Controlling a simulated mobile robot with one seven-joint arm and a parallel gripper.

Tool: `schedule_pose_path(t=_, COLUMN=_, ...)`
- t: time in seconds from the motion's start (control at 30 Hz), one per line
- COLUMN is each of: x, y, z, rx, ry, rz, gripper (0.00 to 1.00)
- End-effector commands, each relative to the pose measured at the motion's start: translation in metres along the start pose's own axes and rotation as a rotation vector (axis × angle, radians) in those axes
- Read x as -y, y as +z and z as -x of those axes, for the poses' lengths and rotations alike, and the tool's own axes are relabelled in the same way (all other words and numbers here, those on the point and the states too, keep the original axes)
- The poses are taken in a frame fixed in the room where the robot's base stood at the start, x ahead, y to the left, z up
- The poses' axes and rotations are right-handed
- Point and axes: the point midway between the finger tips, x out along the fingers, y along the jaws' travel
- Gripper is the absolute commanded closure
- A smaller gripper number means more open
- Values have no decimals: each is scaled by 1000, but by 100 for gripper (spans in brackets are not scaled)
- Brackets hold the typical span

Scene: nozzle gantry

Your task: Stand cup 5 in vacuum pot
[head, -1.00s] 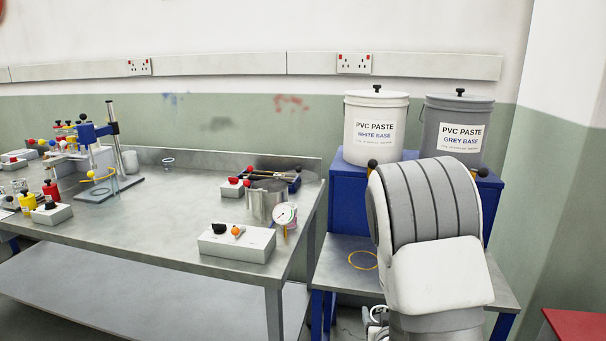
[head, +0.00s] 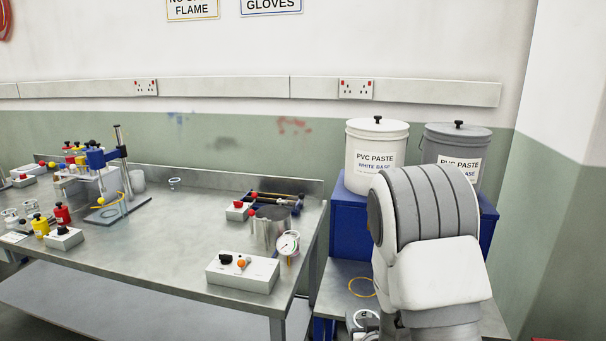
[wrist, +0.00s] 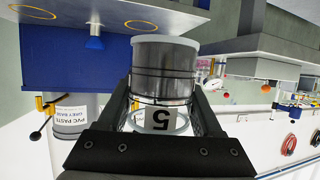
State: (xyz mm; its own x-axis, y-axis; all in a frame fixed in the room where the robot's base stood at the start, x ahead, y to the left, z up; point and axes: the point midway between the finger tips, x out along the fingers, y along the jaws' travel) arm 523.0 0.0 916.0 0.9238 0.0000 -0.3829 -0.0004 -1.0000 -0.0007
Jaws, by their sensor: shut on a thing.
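Cup 5 (wrist: 163,70) is between my gripper's fingers (wrist: 163,90) in the wrist view. It is dark-filled with a pale rim, and its label "5" shows upside down. My gripper is shut on it. My arm is to the right of the pot, beyond the bench end.
A white control box (head: 242,274) stands in front of the pot, and a smaller red-knobbed box (head: 238,211) behind it. White (head: 376,145) and grey (head: 455,150) paste tubs stand on a blue stand behind my arm.

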Motion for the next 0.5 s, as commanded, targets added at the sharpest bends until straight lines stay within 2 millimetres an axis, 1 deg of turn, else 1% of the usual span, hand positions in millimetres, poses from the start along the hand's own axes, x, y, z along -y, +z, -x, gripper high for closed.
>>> schedule_pose_path(t=0.03, x=0, y=-16, z=6, rx=-1, ry=1, rz=0, gripper=100)
schedule_pose_path(t=0.2, x=0, y=-30, z=12, rx=-1, ry=0, rz=0, gripper=100)
schedule_pose_path(t=0.33, x=0, y=-34, z=14, rx=-1, ry=1, rz=0, gripper=100)
schedule_pose_path(t=0.5, x=1, y=-34, z=14, rx=-1, ry=-1, rz=2, gripper=100)
